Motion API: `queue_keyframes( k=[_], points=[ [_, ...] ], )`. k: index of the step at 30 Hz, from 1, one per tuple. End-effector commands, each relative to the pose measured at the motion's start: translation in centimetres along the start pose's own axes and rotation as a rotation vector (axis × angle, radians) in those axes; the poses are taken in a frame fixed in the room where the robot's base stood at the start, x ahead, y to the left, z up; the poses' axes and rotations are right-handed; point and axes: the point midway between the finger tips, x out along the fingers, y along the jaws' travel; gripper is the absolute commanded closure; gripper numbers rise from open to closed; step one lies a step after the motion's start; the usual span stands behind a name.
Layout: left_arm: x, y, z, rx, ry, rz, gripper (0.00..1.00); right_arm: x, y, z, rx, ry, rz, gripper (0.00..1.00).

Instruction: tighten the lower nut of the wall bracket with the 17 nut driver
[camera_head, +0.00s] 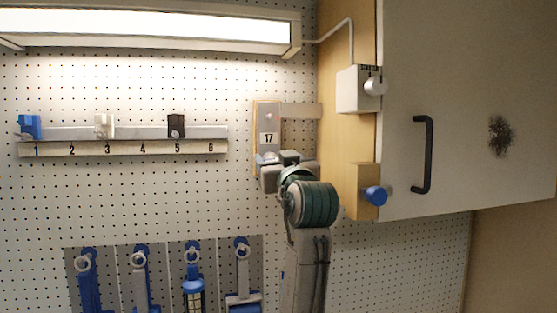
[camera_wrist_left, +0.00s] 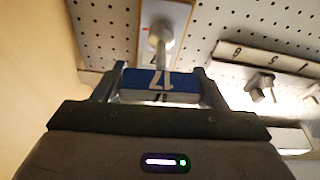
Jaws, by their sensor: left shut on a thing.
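The wall bracket (camera_head: 267,112) is a grey plate with a wooden-coloured edge and a "17" label, on the pegboard left of the cabinet. A small reddish spot shows above the label. My left gripper (camera_head: 276,168) is at the plate's lower end. In the left wrist view my left gripper (camera_wrist_left: 160,84) is shut on the 17 nut driver (camera_wrist_left: 160,80), whose blue and white handle lies across between the fingers. Its metal shaft (camera_wrist_left: 161,35) reaches toward the plate. The lower nut is hidden, and I cannot tell whether the socket is seated on it.
A numbered rack (camera_head: 123,147) with a few holders is on the left. Several blue and grey tools (camera_head: 193,285) hang below it. The cabinet door (camera_head: 465,110) with its black handle (camera_head: 428,155), a switch box (camera_head: 358,90) and a blue knob (camera_head: 376,195) are close right of the gripper.

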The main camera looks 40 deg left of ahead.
Motion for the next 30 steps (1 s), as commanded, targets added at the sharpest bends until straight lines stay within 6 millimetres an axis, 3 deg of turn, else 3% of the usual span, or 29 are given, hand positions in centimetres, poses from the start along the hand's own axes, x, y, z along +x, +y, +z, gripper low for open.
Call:
queue_keyframes(
  k=[10,30],
  points=[
    [0.0,0.0,-0.2,0.132,0.001,0.036,0.66,-1.1,0.4,-0.1,-0.001,0.0,0.003,0.64],
    [0.1,0.1,-0.1,0.211,0.0,0.059,0.66,-1.9,0.5,-0.2,-0.002,0.0,0.004,0.64]
  ],
)
